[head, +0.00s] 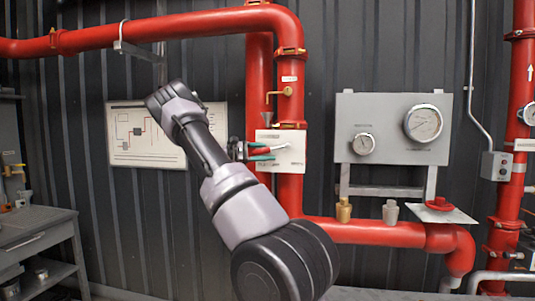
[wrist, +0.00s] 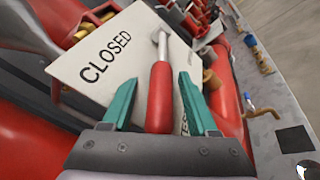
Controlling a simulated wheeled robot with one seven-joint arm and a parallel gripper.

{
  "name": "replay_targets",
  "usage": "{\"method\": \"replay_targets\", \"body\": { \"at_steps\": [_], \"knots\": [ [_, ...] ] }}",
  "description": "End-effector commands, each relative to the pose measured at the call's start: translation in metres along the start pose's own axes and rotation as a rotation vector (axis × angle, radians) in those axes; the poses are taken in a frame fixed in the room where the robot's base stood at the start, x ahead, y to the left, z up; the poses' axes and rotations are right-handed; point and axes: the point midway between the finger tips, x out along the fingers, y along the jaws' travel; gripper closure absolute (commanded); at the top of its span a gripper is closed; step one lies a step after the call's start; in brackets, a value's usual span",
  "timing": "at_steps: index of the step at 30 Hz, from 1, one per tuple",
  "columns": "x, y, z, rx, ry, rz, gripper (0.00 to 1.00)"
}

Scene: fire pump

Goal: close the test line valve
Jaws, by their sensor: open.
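The test line valve's lever has a red grip (wrist: 160,95) and a bare metal shank leading to a pivot on a white plate (wrist: 100,62). The plate reads "CLOSED", with other lettering partly hidden by a finger. In the head view the plate (head: 290,161) sits on the vertical red pipe, and the red lever (head: 266,150) lies roughly level across it. My gripper (wrist: 158,92) is open, with one green finger on each side of the red grip. I cannot tell whether either finger touches it. In the head view my gripper (head: 252,150) is at the plate's left edge, partly behind my arm.
A small brass valve (head: 286,92) is above the plate on the same pipe. A grey panel with gauges (head: 392,112) is to the right, above brass fittings (head: 343,210) and a red handwheel (head: 439,204). A framed diagram (head: 138,148) hangs left, above a workbench (head: 35,228).

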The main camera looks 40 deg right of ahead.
Motion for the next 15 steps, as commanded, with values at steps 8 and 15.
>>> {"method": "replay_targets", "body": {
  "at_steps": [8, 15],
  "knots": [
    [-0.0001, 0.0, 0.0, 0.0, 0.0, 0.0, 0.83],
    [-0.0002, 0.0001, 0.0, 0.0, 0.0, 0.0, 1.0]
  ]
}}
